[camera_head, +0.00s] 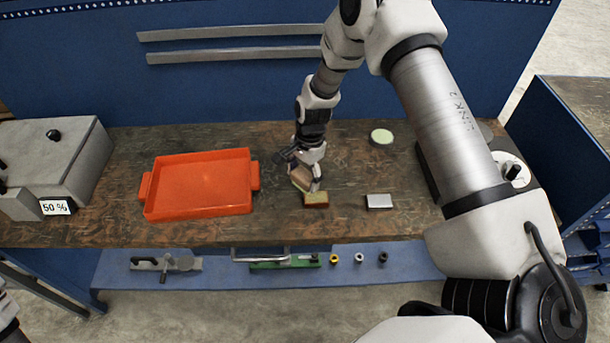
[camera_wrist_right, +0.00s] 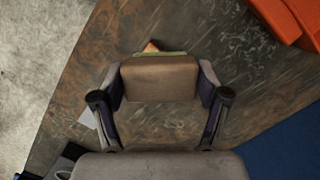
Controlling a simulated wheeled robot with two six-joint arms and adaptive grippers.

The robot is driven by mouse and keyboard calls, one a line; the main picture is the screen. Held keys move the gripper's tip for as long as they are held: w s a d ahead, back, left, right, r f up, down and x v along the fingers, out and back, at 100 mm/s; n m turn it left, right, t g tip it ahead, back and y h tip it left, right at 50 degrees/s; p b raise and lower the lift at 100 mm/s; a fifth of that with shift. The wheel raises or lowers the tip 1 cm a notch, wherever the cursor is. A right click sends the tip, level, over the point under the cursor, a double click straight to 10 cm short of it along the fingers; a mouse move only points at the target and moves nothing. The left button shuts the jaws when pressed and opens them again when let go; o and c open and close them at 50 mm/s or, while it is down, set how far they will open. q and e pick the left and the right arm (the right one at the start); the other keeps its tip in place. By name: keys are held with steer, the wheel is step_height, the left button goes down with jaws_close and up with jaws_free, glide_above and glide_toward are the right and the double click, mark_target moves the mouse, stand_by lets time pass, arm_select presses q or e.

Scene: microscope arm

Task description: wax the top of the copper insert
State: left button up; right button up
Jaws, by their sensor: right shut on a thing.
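My right gripper (camera_head: 308,184) is shut on a tan-brown block (camera_head: 301,176), held low over the bench. The right wrist view shows this block (camera_wrist_right: 160,78) between the two fingers (camera_wrist_right: 160,90). The copper insert (camera_head: 317,205) is a small block with a brown-orange side and a yellowish top, just in front of the held block. In the right wrist view only a strip of the copper insert (camera_wrist_right: 151,47) shows past the held block. Whether the two touch, I cannot tell. A round tin with a pale green top (camera_head: 382,136) stands further back.
A silver block (camera_head: 379,201) lies right of the copper insert. An orange tray (camera_head: 200,186) stands to the left, and a grey box (camera_head: 56,160) with a "50 %" display is at far left. A lower blue shelf (camera_head: 210,276) holds tools and several small rings.

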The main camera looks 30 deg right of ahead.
steer(key=shift+w+a+r+p, duration=0.15)
steer(key=shift+r+p, duration=0.4)
steer(key=shift+r, duration=0.4)
steer(key=shift+d+r, duration=0.2)
